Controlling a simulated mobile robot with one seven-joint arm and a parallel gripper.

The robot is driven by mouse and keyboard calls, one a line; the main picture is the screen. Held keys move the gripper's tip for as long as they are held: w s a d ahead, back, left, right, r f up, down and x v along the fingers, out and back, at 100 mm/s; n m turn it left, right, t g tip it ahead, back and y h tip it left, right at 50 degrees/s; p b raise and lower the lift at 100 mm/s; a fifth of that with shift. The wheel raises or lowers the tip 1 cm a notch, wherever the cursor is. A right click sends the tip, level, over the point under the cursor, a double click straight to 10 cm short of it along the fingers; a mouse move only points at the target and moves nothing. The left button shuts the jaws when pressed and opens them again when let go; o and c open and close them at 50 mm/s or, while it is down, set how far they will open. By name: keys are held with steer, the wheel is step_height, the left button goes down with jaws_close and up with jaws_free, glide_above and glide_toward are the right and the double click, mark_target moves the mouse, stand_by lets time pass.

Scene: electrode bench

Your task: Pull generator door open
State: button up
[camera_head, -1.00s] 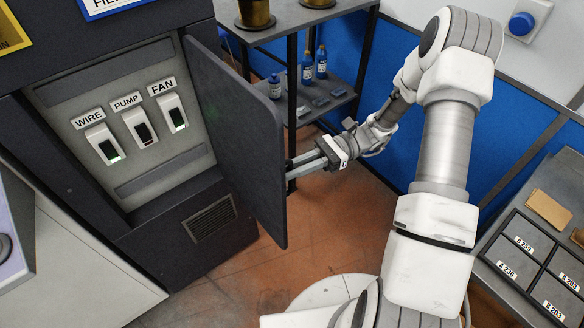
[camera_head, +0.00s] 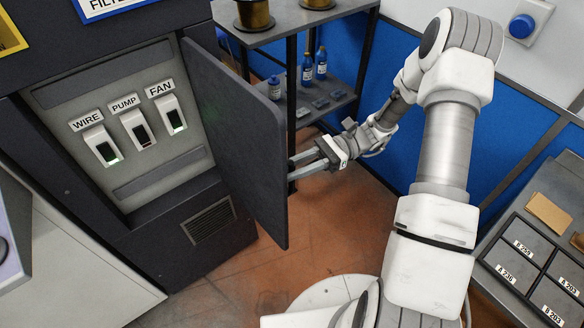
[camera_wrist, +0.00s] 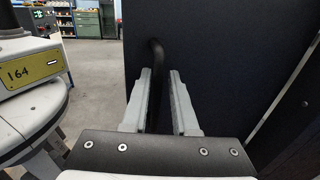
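The generator door (camera_head: 235,140) stands swung wide open in the head view, leaving the panel with the WIRE, PUMP and FAN switches uncovered. My gripper (camera_head: 291,168) is at the door's outer face near its free edge. In the wrist view, the dark door (camera_wrist: 240,60) fills much of the picture. A black curved handle (camera_wrist: 156,58) shows on it, running down between my gripper's fingers (camera_wrist: 161,72). The fingers are apart, with the handle near the left one and a gap on the right. The handle is hidden in the head view.
A dark shelf rack (camera_head: 325,105) with blue bottles and spools stands behind the door. A bench with labelled bins (camera_head: 535,255) is at the right. A grey cabinet (camera_head: 70,265) is at the lower left. Floor (camera_head: 300,230) is clear in front of the door.

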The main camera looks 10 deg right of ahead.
steer(key=b+v, duration=0.1)
steer(key=v, duration=1.6)
steer(key=shift+d+b, duration=0.15)
steer(key=shift+b, duration=0.2)
steer(key=shift+w, duration=0.15)
steer(key=s+a+r+n+t+h, duration=0.1)
steer(key=s+a+r+n+h, duration=0.5)
steer(key=r+h, duration=0.45)
steer(key=s+a+r+n+t+h, duration=0.2)
steer(key=s+r+n+t+h, duration=0.4)
steer(key=s+r+n+t, duration=0.2)
steer(key=shift+s+t, duration=1.4)
steer(key=shift+s, duration=1)
steer(key=shift+a+h, duration=0.25)
steer(key=shift+a, duration=0.05)
